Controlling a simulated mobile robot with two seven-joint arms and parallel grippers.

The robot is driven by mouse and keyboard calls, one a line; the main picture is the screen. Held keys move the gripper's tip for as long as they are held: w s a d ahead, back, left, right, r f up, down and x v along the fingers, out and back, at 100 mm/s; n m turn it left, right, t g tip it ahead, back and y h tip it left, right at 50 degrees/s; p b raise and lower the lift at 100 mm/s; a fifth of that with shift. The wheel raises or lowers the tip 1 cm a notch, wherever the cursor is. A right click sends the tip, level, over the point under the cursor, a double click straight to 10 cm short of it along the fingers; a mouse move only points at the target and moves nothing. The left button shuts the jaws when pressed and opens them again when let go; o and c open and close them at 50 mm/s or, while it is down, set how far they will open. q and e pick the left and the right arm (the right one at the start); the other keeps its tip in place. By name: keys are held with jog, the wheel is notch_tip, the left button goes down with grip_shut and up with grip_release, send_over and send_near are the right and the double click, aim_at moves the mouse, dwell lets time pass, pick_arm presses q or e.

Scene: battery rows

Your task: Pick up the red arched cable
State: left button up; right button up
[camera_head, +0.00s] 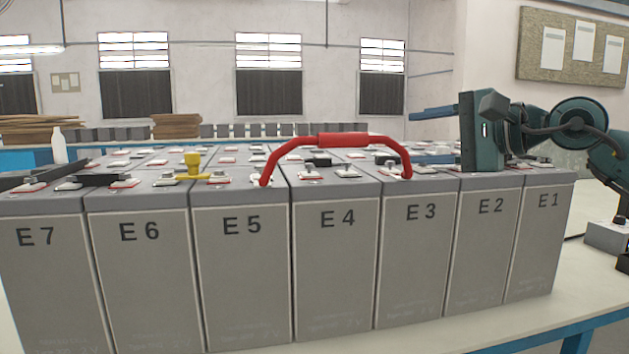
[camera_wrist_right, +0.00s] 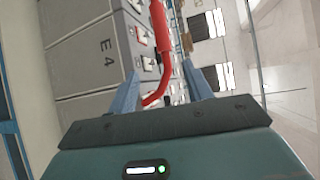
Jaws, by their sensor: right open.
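The red arched cable (camera_head: 343,140) stands over the front battery row, one end at battery E5 and the other at E3, with its arch above E4. In the right wrist view the red cable (camera_wrist_right: 160,28) runs down from the top, its lower end between the fingers. My right gripper (camera_head: 432,112) is at the right, above the batteries near E2, its fingers pointing left toward the cable. It is open and empty, apart from the cable, and it also shows in the right wrist view (camera_wrist_right: 163,85). My left gripper is not in view.
Grey batteries, such as E4 (camera_head: 335,265), stand close together on a pale table (camera_head: 540,325). A yellow piece (camera_head: 192,168) and a white bottle (camera_head: 59,146) are at the left. Dark connectors lie across several battery tops.

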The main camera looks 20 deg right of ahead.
aim_at(369, 139)
jog(key=p+x, duration=0.2)
jog(key=x, duration=0.1)
jog(key=p+x, duration=0.3)
jog(key=shift+w+r, duration=0.2)
jog(key=shift+w, duration=0.2)
jog(key=shift+w+a+f, duration=0.15)
jog(key=shift+w, duration=0.25)
jog(key=shift+w+a+p, duration=0.2)
jog(key=shift+w+p, duration=0.15)
jog(key=shift+p, duration=0.05)
jog(key=p+x, duration=0.1)
jog(key=x, duration=0.2)
jog(key=shift+w+a+p, duration=0.15)
jog(key=shift+w+p, duration=0.15)
jog(key=shift+w, duration=0.1)
jog(key=shift+w+a, duration=0.1)
jog(key=shift+w, duration=0.25)
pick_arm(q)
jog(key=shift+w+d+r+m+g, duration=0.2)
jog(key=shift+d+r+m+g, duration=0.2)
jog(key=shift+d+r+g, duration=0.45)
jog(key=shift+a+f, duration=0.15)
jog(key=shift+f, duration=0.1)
